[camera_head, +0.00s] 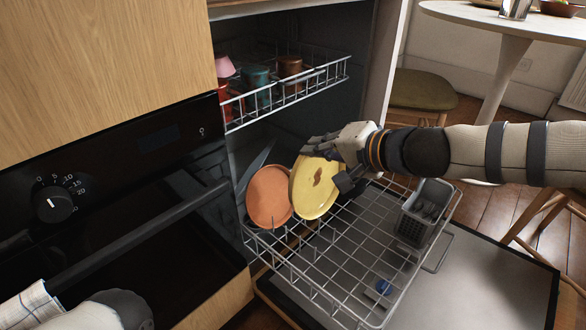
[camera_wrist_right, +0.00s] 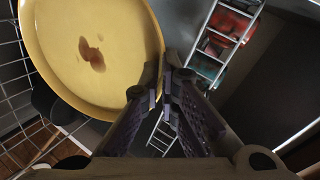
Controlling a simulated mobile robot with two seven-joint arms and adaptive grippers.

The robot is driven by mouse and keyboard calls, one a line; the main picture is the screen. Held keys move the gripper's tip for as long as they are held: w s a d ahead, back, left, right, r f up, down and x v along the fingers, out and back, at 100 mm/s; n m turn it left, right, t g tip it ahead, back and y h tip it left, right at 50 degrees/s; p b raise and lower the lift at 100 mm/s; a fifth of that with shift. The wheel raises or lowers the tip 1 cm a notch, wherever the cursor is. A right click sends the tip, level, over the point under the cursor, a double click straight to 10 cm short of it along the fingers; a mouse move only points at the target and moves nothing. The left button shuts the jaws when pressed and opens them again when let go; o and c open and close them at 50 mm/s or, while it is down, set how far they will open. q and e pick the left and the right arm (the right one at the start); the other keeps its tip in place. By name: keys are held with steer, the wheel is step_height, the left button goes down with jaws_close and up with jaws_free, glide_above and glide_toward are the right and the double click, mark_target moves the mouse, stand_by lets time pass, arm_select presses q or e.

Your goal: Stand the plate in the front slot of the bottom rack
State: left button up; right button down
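The yellow plate (camera_head: 313,189) with a brown stain is nearly upright, slightly tilted, over the bottom rack (camera_head: 338,262), to the right of an orange plate. My right gripper (camera_head: 333,157) is at its upper right rim. In the right wrist view the fingers (camera_wrist_right: 167,95) are closed at the rim of the yellow plate (camera_wrist_right: 62,45). The plate's lower edge is close to the rack wires; I cannot tell whether it rests in a slot. My left gripper is out of view.
The orange plate (camera_head: 269,197) and a dark plate (camera_head: 255,172) stand behind in the rack. A grey cutlery basket (camera_head: 424,212) is at the right. The upper rack (camera_head: 300,91) holds several cups overhead. The rack's front middle is mostly free.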

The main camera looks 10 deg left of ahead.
steer(key=b, duration=0.6)
glide_above(314, 203)
steer(key=f, duration=0.8)
steer(key=shift+d+f, duration=0.2)
steer(key=shift+f, duration=0.2)
step_height(314, 203, down, 5)
steer(key=b, duration=0.3)
steer(key=shift+r+b, duration=0.1)
steer(key=shift+b, duration=0.25)
steer(key=shift+f+b, duration=0.4)
steer(key=shift+f, duration=0.1)
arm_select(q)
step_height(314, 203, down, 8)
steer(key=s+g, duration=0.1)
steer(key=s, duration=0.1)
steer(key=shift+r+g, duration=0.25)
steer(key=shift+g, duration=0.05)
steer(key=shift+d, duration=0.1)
arm_select(e)
steer(key=c, duration=1.7)
jaws_free()
steer(key=shift+s, duration=0.1)
